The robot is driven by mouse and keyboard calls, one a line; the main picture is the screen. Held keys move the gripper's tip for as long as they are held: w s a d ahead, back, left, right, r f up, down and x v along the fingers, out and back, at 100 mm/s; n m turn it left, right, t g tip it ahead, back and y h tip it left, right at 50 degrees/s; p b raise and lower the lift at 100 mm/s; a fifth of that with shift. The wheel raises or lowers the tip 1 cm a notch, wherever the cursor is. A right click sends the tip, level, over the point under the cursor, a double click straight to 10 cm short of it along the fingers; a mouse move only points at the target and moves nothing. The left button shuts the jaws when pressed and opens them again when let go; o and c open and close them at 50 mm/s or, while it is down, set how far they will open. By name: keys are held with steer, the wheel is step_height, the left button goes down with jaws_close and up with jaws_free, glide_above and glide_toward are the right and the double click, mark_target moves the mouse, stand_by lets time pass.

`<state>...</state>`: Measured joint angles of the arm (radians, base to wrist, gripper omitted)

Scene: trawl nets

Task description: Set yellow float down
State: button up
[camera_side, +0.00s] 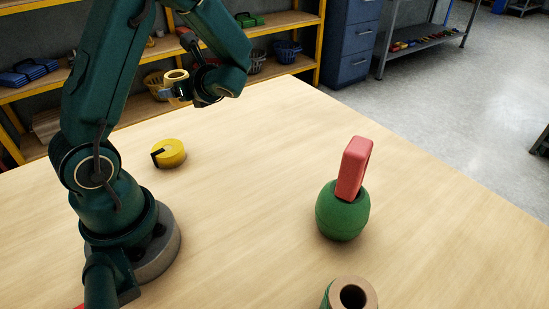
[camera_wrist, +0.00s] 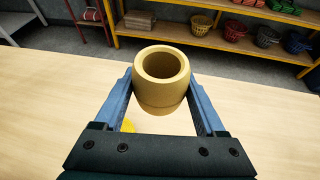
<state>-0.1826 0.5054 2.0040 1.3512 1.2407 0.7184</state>
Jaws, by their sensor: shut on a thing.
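The yellow float (camera_wrist: 162,90) is a short, thick-walled hollow cylinder. In the wrist view it sits upright between the two blue fingers of my gripper (camera_wrist: 160,98), with its round opening facing the camera. In the side view the float (camera_side: 176,77) is held in the air, well above the far left of the table. My gripper (camera_side: 185,90) is shut on it there. Its underside is hidden in the wrist view.
A yellow disc with a black strip (camera_side: 170,153) lies on the wooden table (camera_side: 250,130) below. A green ball (camera_side: 342,215) with a red block (camera_side: 354,168) on top stands right of centre. A spool (camera_side: 352,295) is at the front. The middle is clear; shelves (camera_side: 275,25) stand behind.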

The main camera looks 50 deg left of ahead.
steer(key=shift+s+a+f+n+g, duration=0.1)
steer(key=shift+s+a+n+g, duration=0.2)
steer(key=shift+s+a+n, duration=0.15)
glide_above(230, 135)
step_height(230, 135, down, 7)
steer(key=shift+r, duration=0.1)
steer(key=shift+f, duration=2)
steer(key=shift+f, duration=0.1)
steer(key=o, duration=1.3)
